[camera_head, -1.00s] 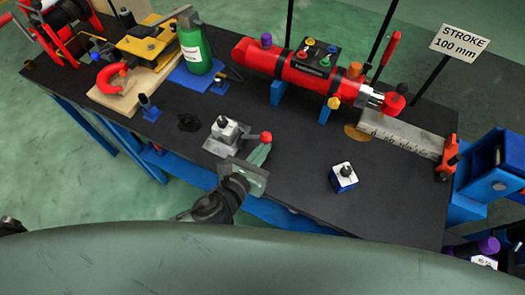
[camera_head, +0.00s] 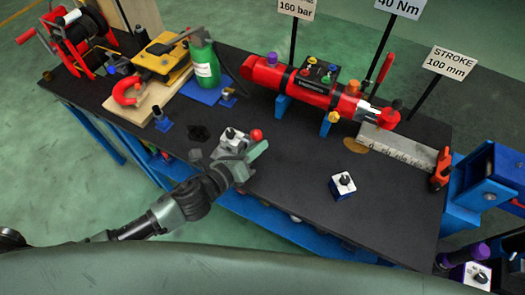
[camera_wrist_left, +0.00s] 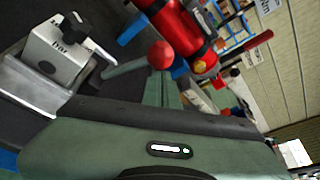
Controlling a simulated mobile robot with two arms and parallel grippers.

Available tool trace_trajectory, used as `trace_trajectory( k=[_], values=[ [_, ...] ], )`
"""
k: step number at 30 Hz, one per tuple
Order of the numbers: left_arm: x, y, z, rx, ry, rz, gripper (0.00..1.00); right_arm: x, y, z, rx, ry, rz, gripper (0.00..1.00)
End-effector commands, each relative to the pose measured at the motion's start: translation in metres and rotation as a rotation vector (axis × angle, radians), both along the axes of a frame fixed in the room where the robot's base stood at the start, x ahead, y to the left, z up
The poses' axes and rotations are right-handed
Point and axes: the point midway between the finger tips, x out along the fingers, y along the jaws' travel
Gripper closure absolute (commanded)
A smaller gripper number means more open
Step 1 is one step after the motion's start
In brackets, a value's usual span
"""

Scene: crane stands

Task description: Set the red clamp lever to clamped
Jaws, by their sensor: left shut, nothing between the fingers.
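The red clamp lever shows as a red ball knob (camera_head: 256,134) beside a small grey block with a dark knob on top (camera_head: 232,142), near the table's front edge. In the left wrist view the red ball (camera_wrist_left: 161,55) sits just beyond my finger pads, with the labelled block (camera_wrist_left: 55,60) to its left. My left gripper (camera_head: 258,152) is shut and empty, right beside the red ball and in front of the block. I cannot tell whether it touches the lever. The gripper hides part of the lever and block. My right gripper is not in view.
A red cylinder (camera_head: 310,88) with coloured knobs lies behind. A steel scale (camera_head: 400,145) with an orange-red clamp (camera_head: 441,168) is at the right. A blue-white block (camera_head: 342,186) stands right of the gripper. A green bottle (camera_head: 206,70) stands behind left. The table between is clear.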

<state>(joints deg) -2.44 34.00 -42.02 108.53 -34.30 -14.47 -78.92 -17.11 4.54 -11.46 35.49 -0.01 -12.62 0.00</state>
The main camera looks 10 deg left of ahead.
Motion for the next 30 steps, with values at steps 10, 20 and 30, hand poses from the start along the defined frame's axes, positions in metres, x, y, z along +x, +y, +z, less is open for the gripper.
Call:
trace_trajectory(
  k=[10,20,30],
  values=[
    [0.005,0.015,0.008,-0.179,0.067,0.000,1.00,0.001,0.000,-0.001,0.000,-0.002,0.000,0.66],
    [0.007,0.021,0.010,-0.177,0.065,0.001,1.00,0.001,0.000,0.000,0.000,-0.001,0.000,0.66],
    [0.009,0.022,0.011,-0.175,0.062,0.003,1.00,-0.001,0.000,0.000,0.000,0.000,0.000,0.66]
  ],
)
